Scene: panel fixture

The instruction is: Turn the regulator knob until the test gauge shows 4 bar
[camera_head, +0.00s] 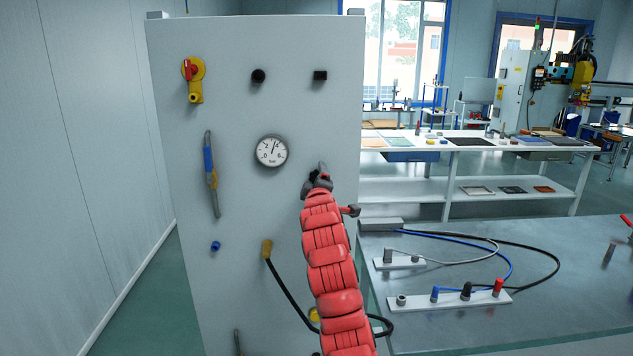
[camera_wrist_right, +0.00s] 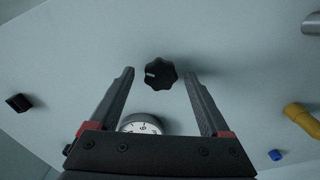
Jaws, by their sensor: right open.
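The regulator knob (camera_wrist_right: 160,73), black and fluted with a white mark, stands on the grey panel in the right wrist view. My right gripper (camera_wrist_right: 160,82) is open, with one finger on each side of the knob and visible gaps to both. In the head view my right gripper (camera_head: 319,178) is at the panel, right of the gauge, and hides the knob. The round white test gauge (camera_head: 271,151) has its needle pointing roughly upward; its numbers are too small to read. The gauge (camera_wrist_right: 146,125) is partly covered by the gripper in the wrist view. My left gripper is not in view.
The panel (camera_head: 220,110) also carries a yellow valve with a red handle (camera_head: 194,78), a round black knob (camera_head: 258,76), a black square part (camera_head: 320,76) and a yellow fitting (camera_head: 267,249) with a black hose. A bench (camera_head: 560,310) with cables stands at right.

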